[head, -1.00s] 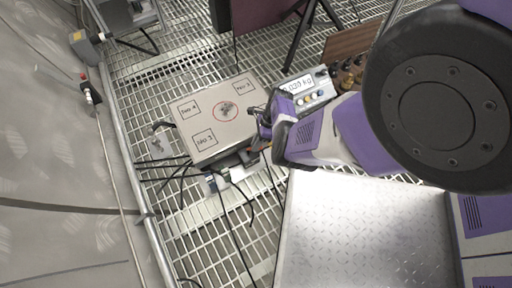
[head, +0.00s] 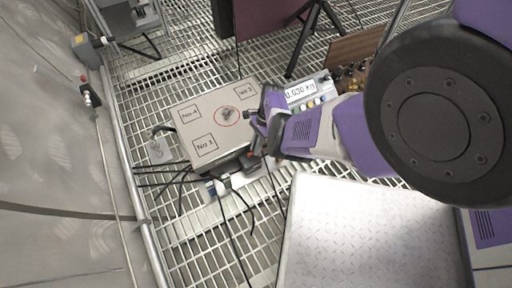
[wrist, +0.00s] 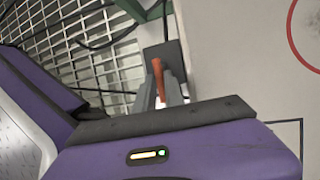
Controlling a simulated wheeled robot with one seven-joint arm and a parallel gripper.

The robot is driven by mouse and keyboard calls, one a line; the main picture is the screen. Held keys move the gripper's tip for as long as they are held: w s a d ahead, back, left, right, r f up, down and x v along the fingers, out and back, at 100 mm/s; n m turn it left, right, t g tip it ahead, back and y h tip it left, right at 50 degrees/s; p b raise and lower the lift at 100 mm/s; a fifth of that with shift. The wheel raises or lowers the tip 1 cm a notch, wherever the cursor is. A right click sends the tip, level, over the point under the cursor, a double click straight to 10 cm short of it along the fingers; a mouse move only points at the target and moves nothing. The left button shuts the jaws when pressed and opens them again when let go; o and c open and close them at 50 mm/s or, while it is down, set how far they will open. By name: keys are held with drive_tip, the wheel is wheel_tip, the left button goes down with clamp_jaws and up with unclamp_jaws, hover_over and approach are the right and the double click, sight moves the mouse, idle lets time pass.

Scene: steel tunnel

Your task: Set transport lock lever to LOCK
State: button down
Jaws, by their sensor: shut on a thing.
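The transport lock lever (wrist: 158,78) shows in the wrist view as a short orange-red handle in front of a dark plate (wrist: 162,56) on the side of a pale box. My gripper (wrist: 161,92) has its grey fingers closed around the handle. In the head view my gripper (head: 257,146) is at the right side of the box (head: 190,128), and the lever is mostly hidden there by the gripper. The lock markings are not readable in either view.
The box top has numbered squares and a red circle (head: 227,117) with a small fitting. A display unit reading about 0.030 kg (head: 301,91) stands right of my gripper. Black cables (head: 232,225) hang over the grating in front. A dark stand (head: 303,38) is behind.

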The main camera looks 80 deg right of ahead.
drive_tip(key=c, duration=1.4)
unclamp_jaws()
drive_tip(key=shift+c, duration=0.2)
drive_tip(key=p+v, duration=0.4)
drive_tip(key=v, duration=0.3)
drive_tip(key=shift+r, duration=0.35)
drive_tip(key=shift+d, duration=0.15)
